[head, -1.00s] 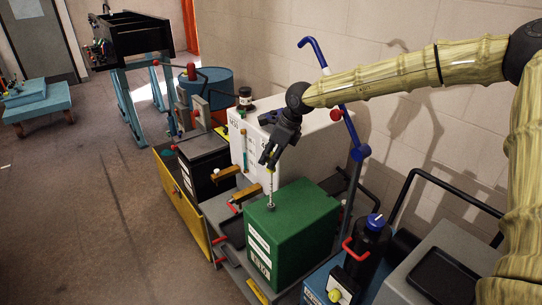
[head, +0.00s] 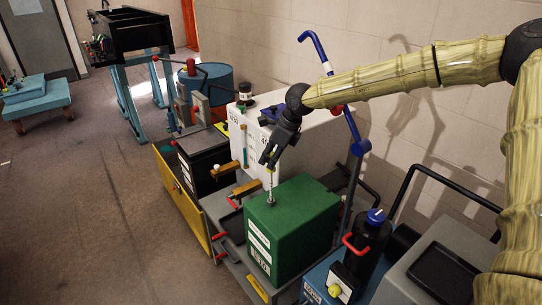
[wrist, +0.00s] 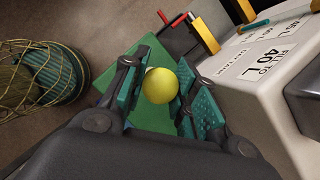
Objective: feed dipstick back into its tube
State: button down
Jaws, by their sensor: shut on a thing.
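My gripper (head: 268,158) points down above the green box (head: 300,222). It is shut on the dipstick, whose yellow round knob (wrist: 160,86) shows between the finger pads in the wrist view. The thin metal dipstick (head: 270,181) hangs roughly upright from the fingers. Its lower end meets the small collar of the tube (head: 271,202) on the box's top. I cannot tell how deep it sits in the tube. In the wrist view the knob hides the stick and the tube mouth.
A white tank (head: 318,140) stands close behind the green box, with a brass-coloured bracket (head: 246,189) near it. A black bottle (head: 368,245) with a blue cap stands at right. A blue bent handle (head: 318,50) rises behind.

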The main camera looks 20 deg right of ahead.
aim_at(271, 188)
jog(key=shift+f+b, duration=1.7)
jog(key=shift+f, duration=5.15)
dwell(0.4)
jog(key=c, duration=1)
grip_release()
jog(key=shift+c, duration=0.2)
